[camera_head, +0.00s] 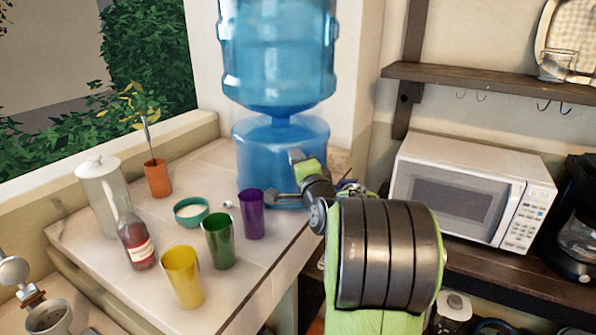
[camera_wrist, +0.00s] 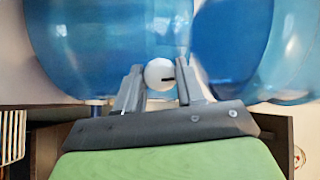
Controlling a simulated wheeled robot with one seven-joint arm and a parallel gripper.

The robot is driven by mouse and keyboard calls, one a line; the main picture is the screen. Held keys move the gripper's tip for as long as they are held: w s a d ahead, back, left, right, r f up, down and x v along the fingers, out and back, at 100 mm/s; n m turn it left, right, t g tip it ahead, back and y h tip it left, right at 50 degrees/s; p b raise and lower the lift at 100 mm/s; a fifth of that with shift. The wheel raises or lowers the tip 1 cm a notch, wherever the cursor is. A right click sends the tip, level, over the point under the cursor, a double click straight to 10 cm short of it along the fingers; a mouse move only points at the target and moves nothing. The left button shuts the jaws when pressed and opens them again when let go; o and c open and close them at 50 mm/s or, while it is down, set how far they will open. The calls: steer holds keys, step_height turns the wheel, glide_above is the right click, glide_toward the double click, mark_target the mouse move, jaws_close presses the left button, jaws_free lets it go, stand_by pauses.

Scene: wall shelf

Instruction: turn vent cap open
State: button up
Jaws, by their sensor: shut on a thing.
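The vent cap (camera_wrist: 160,74) is a small white round knob with a dark slot mark, in front of the blue water bottle (camera_wrist: 110,40). In the wrist view my gripper (camera_wrist: 161,82) has one grey finger on each side of it and is shut on it. In the head view the blue water bottle (camera_head: 278,55) stands upright at the back of the counter, and my gripper (camera_head: 276,198) is at its lower part. I cannot make out the cap in the head view.
A purple cup (camera_head: 252,214) stands just left of my gripper. Green (camera_head: 218,241) and yellow (camera_head: 183,277) cups, a teal bowl (camera_head: 192,211) and a red bottle (camera_head: 137,244) are further left. A white microwave (camera_head: 468,190) stands to the right, below a wooden shelf (camera_head: 480,80).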

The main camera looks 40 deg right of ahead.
stand_by(0.4)
steer(key=o, duration=1)
steer(key=b+v, duration=0.3)
steer(key=v, duration=1.2)
steer(key=shift+s+a, duration=0.25)
steer(key=shift+s, duration=0.05)
